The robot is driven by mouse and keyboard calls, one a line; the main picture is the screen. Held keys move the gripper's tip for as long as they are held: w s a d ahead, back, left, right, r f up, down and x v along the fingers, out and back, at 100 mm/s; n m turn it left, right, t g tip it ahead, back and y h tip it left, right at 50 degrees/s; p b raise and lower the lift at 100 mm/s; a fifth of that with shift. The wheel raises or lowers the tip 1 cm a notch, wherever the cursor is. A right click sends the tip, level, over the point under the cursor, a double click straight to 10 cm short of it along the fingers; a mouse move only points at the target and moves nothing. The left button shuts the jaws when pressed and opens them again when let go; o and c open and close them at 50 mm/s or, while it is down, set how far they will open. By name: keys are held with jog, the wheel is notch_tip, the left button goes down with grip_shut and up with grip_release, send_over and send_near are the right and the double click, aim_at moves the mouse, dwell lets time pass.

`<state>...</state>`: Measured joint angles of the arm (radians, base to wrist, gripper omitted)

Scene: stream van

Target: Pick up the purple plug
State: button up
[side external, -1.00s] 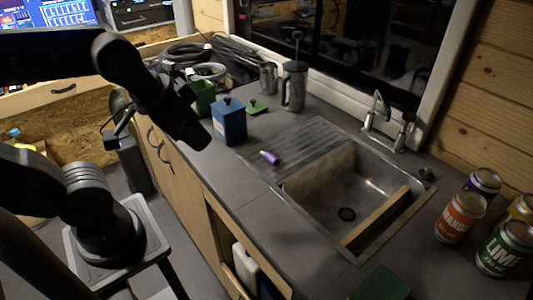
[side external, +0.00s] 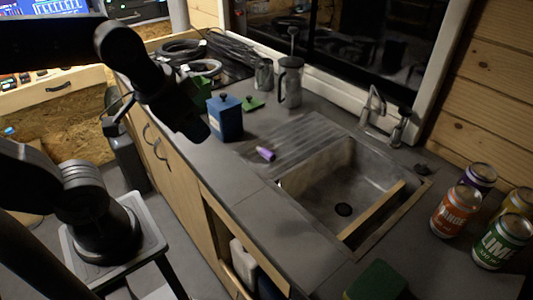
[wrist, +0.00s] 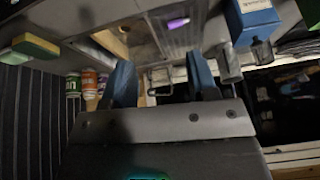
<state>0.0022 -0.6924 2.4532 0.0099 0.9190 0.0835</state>
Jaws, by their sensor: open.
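The purple plug (side external: 265,154) lies on its side on the ribbed metal drainboard (side external: 305,140), left of the sink basin. It also shows near the top of the wrist view (wrist: 178,22), beyond my fingertips. My gripper (side external: 192,128) is left of the blue box and of the plug, clear of both and raised above the counter's front edge. In the wrist view my gripper's two blue-grey fingers (wrist: 161,75) are spread wide apart with nothing between them. The plug is apart from the gripper.
The blue box (side external: 226,120) stands between my gripper and the plug's back left. A french press (side external: 289,84) stands behind. The sink basin (side external: 345,178), a faucet (side external: 375,105) and several cans (side external: 457,212) are to the right.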

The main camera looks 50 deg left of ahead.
jog(key=w+m+g, duration=0.3)
jog(key=w+m, duration=0.5)
jog(key=w, duration=0.2)
jog(key=m+g+y, duration=0.2)
jog(key=m, duration=0.6)
send_near(266, 150)
jog(key=f, duration=0.3)
jog(key=a+f, duration=0.1)
jog(key=f, duration=0.5)
jog(key=shift+a+f, duration=0.25)
jog(key=shift+a, duration=0.1)
jog(key=shift+c, duration=0.2)
jog(key=shift+w, duration=0.1)
grip_shut()
jog(key=shift+r, duration=0.1)
